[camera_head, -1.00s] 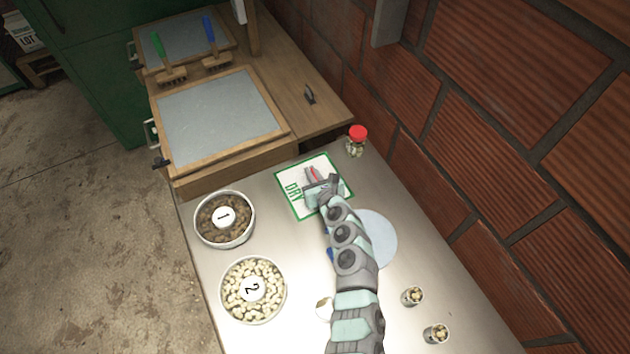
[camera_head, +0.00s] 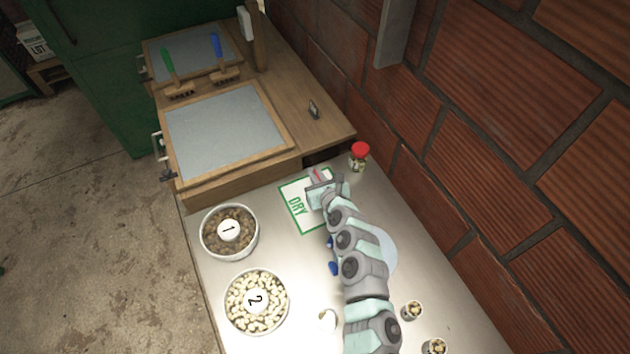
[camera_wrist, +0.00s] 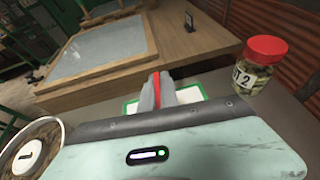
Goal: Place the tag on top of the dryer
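A white card with a green border and the word DRY (camera_head: 296,206) lies on the steel table; it is likely the tag. The wrist view shows part of its border (camera_wrist: 131,108) behind my fingers. My gripper (camera_head: 318,178) is over the card's far right part and hides some of it. In the wrist view my gripper (camera_wrist: 157,88) has its fingers close together with a red strip between them. I cannot tell whether the strip is finger pad or a held thing, or whether the fingers touch the card. The wooden dryer (camera_head: 270,162), with grey mesh screens, stands beyond the table.
A red-lidded jar (camera_head: 359,157) stands right of the card. Bowls marked 1 (camera_head: 207,248) and 2 (camera_head: 232,318) stand at left. A small dark stand (camera_head: 313,110) and two brushes (camera_head: 181,90) (camera_head: 226,74) are on the dryer. A brick wall (camera_head: 480,150) bounds the right.

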